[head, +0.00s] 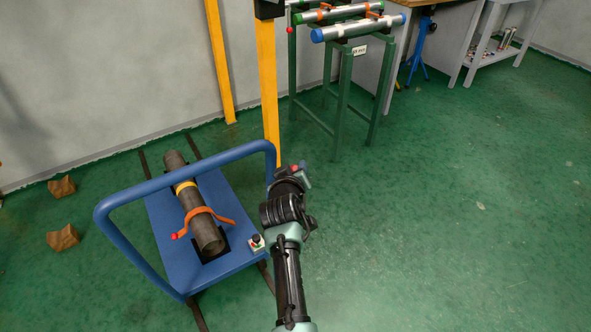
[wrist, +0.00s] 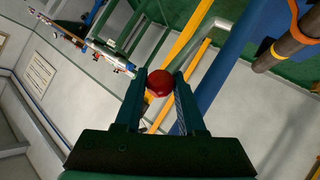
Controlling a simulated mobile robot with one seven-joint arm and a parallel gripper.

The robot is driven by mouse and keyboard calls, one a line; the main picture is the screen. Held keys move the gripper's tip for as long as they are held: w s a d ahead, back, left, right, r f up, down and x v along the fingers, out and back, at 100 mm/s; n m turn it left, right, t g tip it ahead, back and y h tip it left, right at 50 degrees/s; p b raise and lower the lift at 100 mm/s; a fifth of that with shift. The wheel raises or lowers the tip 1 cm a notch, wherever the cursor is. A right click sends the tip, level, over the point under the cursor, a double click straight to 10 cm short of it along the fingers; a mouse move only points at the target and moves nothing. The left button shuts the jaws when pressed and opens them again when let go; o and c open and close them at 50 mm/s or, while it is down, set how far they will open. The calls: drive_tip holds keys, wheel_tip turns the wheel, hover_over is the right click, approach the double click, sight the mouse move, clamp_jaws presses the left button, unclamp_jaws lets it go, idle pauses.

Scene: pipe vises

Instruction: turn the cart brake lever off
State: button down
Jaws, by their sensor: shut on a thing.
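My gripper (head: 297,170) is beside the right end of the blue cart handle. In the wrist view my gripper (wrist: 160,88) has its two fingers on either side of a round red knob (wrist: 159,82), shut on it. The red knob also shows in the head view (head: 294,168) at the fingertips.
A yellow post (head: 267,90) stands behind my gripper. A green rack (head: 343,100) holds pipes. The floor to the right is clear.

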drive_tip(key=c, duration=0.5)
unclamp_jaws()
drive_tip(key=p+v, duration=0.3)
drive_tip(key=v, duration=1)
